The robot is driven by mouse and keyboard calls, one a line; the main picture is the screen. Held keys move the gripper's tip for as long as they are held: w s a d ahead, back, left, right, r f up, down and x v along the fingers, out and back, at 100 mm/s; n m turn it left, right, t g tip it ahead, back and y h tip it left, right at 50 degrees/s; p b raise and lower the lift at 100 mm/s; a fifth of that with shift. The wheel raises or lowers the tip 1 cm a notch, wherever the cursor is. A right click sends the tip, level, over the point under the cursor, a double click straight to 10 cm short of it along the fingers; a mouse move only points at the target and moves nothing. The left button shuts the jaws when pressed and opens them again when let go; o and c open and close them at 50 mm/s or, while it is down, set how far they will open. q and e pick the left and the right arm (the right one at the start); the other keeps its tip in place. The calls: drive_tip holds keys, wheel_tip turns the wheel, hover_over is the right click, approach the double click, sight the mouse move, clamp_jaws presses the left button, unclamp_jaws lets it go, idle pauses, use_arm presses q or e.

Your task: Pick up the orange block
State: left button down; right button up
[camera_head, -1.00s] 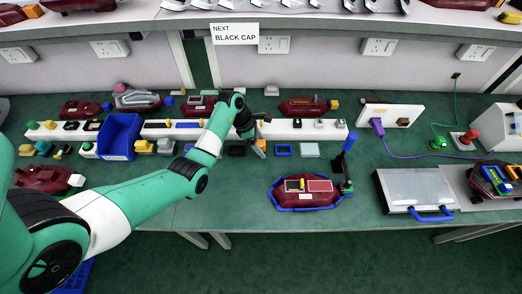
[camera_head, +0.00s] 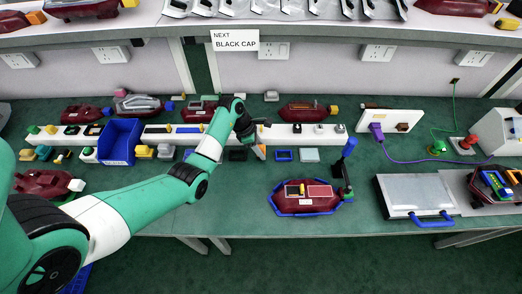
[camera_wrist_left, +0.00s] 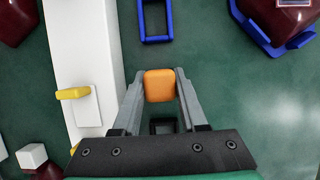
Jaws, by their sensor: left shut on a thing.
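The orange block (camera_wrist_left: 159,86) is between the two grey fingers of my left gripper (camera_wrist_left: 160,84) in the left wrist view. The fingers touch its sides, and the gripper is shut on it. In the head view, my left gripper (camera_head: 258,150) points down just in front of the white rail, and only a sliver of the orange block (camera_head: 262,153) shows there. I cannot tell whether the block touches the bench. My right gripper is not in view.
The white rail (camera_head: 215,133) runs along the bench behind my gripper. A blue frame (camera_head: 284,155) and a pale square (camera_head: 309,155) lie to the right. A dark frame (camera_wrist_left: 163,126) is under the fingers.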

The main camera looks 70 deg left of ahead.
sight(264, 147)
use_arm(q)
wheel_tip(264, 147, up, 4)
drive_tip(key=p, duration=0.2)
drive_tip(key=shift+p, duration=0.3)
drive_tip(key=s+d+r+p, duration=0.8)
drive_tip(key=s+r+p, duration=0.1)
drive_tip(key=s+p, duration=0.1)
drive_tip(key=shift+s+d+p, duration=0.3)
drive_tip(key=shift+s+d, duration=0.1)
drive_tip(key=shift+s, duration=0.05)
drive_tip(key=c, duration=1)
unclamp_jaws()
clamp_jaws()
